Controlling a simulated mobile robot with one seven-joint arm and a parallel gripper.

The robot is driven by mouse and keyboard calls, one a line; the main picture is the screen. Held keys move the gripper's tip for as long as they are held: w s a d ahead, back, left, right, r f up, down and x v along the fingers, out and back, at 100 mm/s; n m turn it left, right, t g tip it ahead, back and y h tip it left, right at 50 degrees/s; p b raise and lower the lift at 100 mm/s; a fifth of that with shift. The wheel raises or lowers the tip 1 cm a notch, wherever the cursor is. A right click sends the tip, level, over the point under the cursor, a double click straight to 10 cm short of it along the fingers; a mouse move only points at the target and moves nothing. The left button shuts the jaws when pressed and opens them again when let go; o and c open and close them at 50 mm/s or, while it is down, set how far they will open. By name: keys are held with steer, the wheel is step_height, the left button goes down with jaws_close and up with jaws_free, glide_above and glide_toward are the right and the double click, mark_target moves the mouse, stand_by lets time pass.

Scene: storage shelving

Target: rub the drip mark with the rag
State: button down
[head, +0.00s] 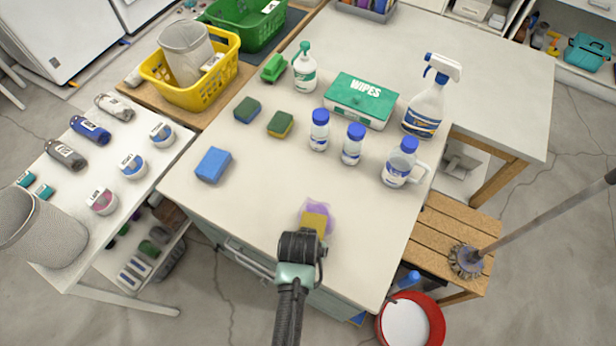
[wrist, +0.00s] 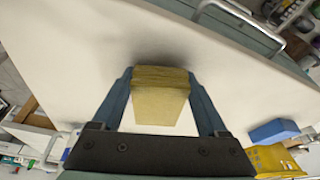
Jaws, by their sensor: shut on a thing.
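The rag (head: 315,223) is a folded yellow cloth, held between the fingers of my gripper (head: 308,238). In the wrist view the rag (wrist: 160,100) sits between the two blue-grey fingers of my gripper (wrist: 162,88), with its far end toward the white worktop. A dark shadow lies close around that end; I cannot tell whether it touches the top. The drip mark (head: 319,209) is a pale purple patch on the worktop near its front edge. It shows just beyond and beside the rag, which covers part of it. I cannot make the mark out in the wrist view.
The top around the mark is clear.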

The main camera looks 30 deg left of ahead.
steer(key=shift+f+b, duration=0.3)
steer(key=shift+f, duration=0.1)
stand_by(0.5)
steer(key=shift+w, duration=0.15)
